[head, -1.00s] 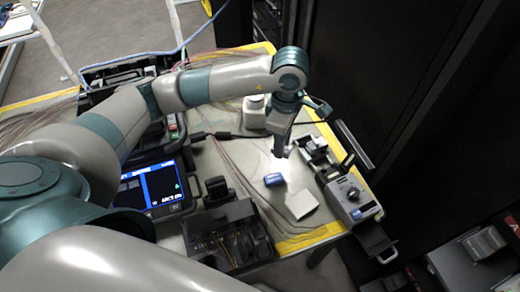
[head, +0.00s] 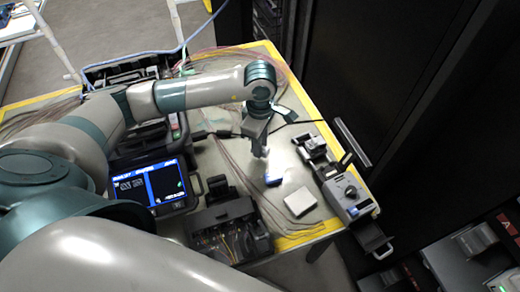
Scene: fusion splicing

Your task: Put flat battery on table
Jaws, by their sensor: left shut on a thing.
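A small blue block, which looks like the battery (head: 273,181), is at the tip of my left gripper (head: 264,156), over the mat near the middle of the table (head: 221,160). The gripper points down and is shut on the block; its fingers are small and partly washed out by glare. I cannot tell whether the block touches the table. A pale flat box (head: 300,202) lies just right of the block, apart from it. My right gripper is not in view.
A grey device with a knob (head: 350,194) stands along the right edge. A black tool tray (head: 226,226) is at the front, and a unit with a lit screen (head: 152,185) is to the left. Loose fibres lie behind.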

